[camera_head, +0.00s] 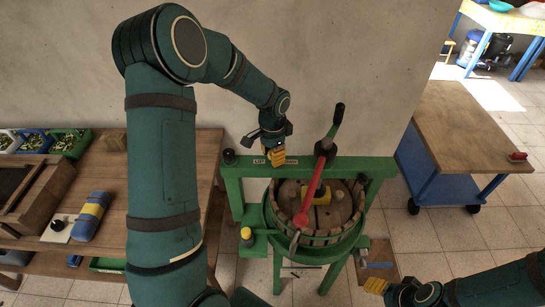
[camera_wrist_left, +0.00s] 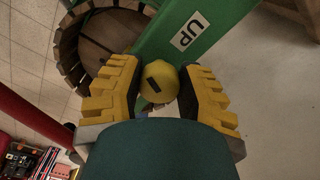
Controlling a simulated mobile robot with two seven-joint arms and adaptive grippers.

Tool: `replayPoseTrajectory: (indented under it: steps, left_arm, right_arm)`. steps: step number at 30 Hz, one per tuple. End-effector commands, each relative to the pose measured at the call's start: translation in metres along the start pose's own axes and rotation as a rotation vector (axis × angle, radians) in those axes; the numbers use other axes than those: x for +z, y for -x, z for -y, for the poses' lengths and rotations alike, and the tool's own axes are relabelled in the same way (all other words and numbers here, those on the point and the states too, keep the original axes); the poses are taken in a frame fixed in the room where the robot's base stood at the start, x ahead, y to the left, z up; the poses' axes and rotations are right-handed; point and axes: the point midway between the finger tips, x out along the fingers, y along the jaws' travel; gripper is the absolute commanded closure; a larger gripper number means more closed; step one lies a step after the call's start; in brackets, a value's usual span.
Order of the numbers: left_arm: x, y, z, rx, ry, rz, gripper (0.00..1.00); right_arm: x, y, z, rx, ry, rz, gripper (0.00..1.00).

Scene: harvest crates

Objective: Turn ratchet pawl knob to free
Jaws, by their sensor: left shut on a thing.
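A round yellow knob with a black mark (camera_wrist_left: 160,82) sits on the green press beam (camera_head: 352,164) beside a white label reading UP (camera_wrist_left: 189,32). In the left wrist view it lies between the yellow fingers of my left gripper (camera_wrist_left: 163,95), which is shut on it. In the head view my left gripper (camera_head: 275,155) is over the beam's left part and hides the knob. My right gripper (camera_head: 376,286) is at the lower right, away from the press; its finger gap is unclear.
A black knob (camera_head: 229,156) stands at the beam's left end. A wooden bench (camera_head: 203,185) is at left, a blue cart (camera_head: 455,130) at right.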

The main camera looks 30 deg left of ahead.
Motion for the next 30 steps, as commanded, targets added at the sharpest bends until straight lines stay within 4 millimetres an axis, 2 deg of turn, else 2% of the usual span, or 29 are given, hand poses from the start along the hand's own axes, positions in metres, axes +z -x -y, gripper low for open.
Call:
replayPoseTrajectory:
  steps: [6,15,30]
  left_arm:
    - [0.001,-0.003,-0.002,0.002,0.180,0.003,0.99]
    - [0.000,-0.002,-0.003,0.003,0.354,0.004,0.99]
    - [0.001,-0.002,-0.003,0.003,0.433,0.006,0.99]
  right_arm:
    - [0.002,-0.011,-0.004,0.002,0.000,0.000,0.43]
    - [0.002,-0.017,-0.006,0.004,0.000,0.000,0.43]
    - [0.003,-0.019,-0.006,0.004,0.000,0.000,0.43]
